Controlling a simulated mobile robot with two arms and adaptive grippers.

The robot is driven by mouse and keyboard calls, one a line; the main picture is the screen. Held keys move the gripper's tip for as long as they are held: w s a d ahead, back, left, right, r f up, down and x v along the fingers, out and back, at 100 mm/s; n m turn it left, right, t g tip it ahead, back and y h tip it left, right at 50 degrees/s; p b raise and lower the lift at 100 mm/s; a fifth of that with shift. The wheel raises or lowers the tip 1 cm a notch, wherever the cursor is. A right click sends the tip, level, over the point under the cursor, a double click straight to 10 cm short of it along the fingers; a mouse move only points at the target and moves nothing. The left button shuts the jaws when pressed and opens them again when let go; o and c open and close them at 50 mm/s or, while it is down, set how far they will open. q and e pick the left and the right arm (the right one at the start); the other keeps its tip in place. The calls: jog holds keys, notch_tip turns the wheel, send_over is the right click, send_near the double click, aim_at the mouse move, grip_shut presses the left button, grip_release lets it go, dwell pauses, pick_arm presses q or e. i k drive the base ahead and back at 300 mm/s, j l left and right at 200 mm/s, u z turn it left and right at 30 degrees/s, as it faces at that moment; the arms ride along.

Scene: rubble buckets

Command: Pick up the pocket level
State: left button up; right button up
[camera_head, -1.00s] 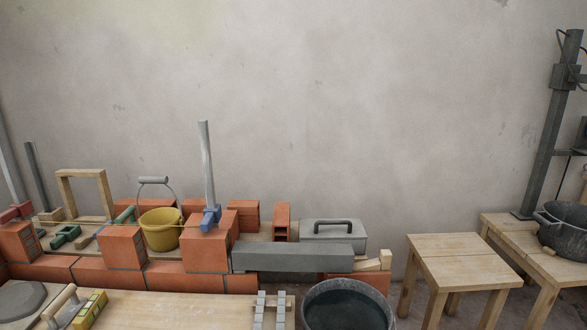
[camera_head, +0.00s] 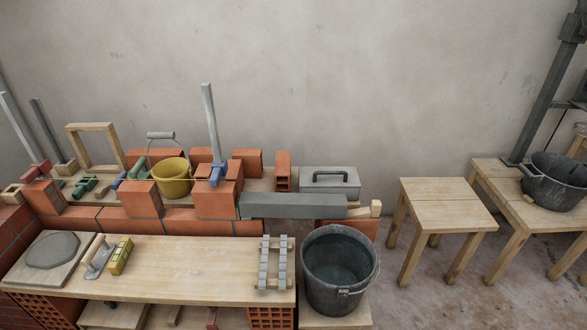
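A small yellow block with greenish and dark markings, which looks like the pocket level (camera_head: 120,256), lies on the wooden bench top (camera_head: 200,268) at the lower left. A hand trowel or float with a wooden handle (camera_head: 97,254) lies close to its left side. Neither of my grippers shows in the head view.
A board with grey mortar (camera_head: 52,250) lies left of the float. Grey strips (camera_head: 273,262) lie at the bench's right end, beside a dark bucket (camera_head: 339,270). Behind stands a brick wall (camera_head: 180,227) with a yellow bucket (camera_head: 172,178). The bench's middle is clear.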

aim_at(116, 266)
jog(key=u, duration=1.3)
